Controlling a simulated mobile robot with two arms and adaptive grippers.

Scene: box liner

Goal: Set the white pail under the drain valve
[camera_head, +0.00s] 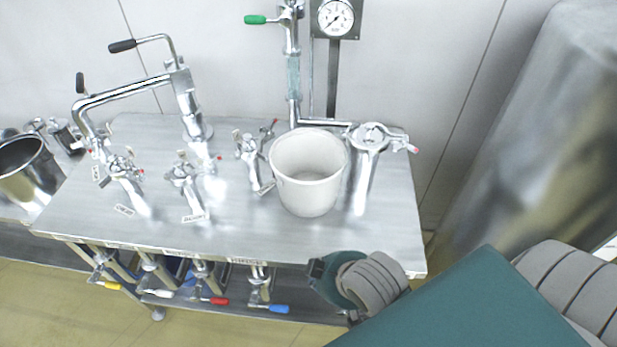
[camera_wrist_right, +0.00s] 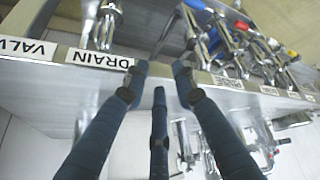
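The white pail (camera_head: 311,196) stands upright and looks empty on the steel bench top, right of centre in the head view. A "DRAIN" label (camera_wrist_right: 98,58) is on the bench edge in the wrist view, beside a metal fitting (camera_wrist_right: 106,22); I cannot tell for certain that this is the drain valve. My right gripper (camera_wrist_right: 160,78) has its dark blue fingers spread, with nothing between them, close to that edge. In the head view my right arm comes in from the lower right, and its fingers cannot be made out. My left gripper is not in view.
The steel bench (camera_head: 110,226) carries several upright fittings and a pipe with a green handle (camera_head: 256,19). Valves with yellow, white, red (camera_head: 219,301) and blue (camera_head: 279,308) handles hang below its front edge. A steel pot (camera_head: 38,178) stands left; a large metal cylinder (camera_head: 535,130) stands right.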

